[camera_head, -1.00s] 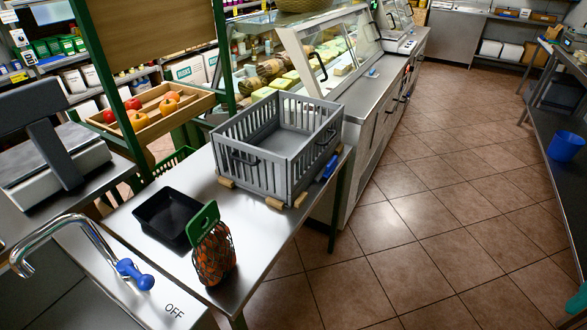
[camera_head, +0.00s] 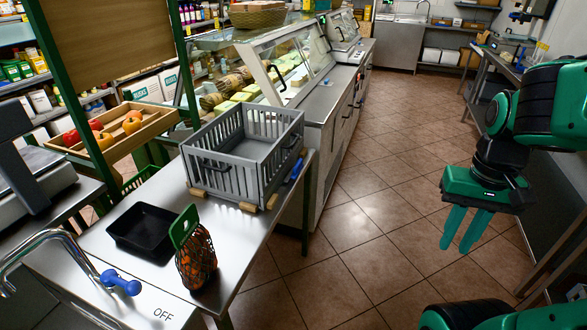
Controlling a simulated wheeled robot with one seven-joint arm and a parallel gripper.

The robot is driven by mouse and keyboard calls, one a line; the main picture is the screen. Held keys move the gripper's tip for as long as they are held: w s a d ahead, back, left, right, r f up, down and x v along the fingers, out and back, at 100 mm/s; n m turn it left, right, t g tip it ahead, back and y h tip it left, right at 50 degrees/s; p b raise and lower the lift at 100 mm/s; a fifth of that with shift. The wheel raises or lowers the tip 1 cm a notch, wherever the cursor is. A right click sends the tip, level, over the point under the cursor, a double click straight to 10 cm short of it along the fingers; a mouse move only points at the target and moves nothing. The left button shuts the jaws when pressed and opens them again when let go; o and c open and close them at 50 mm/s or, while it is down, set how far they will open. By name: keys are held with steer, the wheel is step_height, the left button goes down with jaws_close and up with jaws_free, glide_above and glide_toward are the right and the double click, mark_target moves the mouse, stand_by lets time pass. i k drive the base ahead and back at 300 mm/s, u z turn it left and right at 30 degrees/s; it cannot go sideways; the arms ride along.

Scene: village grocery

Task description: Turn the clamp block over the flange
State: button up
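A grey slatted crate (camera_head: 232,166) stands on the steel table (camera_head: 245,240). Small tan wooden blocks show at its foot, one at the front corner (camera_head: 248,207) and one at the left (camera_head: 197,192). A blue bar-like piece (camera_head: 298,169) lies along the crate's right side. I cannot tell for certain which of these is the clamp block or the flange. My gripper (camera_head: 457,249) is at the right, over the floor, well away from the crate. Its two green fingers point down, apart, with nothing between them.
A black tray (camera_head: 143,228) and a net bag of orange produce (camera_head: 197,262) with a green top stand on the table's near part. A glass display counter (camera_head: 300,70) stands behind. The tiled floor (camera_head: 365,235) is clear.

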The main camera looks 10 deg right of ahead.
mark_target(297, 168)
steer(key=z, duration=0.05)
steer(key=i, duration=1)
steer(key=u, duration=0.25)
steer(key=k, duration=1.15)
steer(key=z, duration=0.2)
steer(key=i, duration=1)
steer(key=u, duration=0.05)
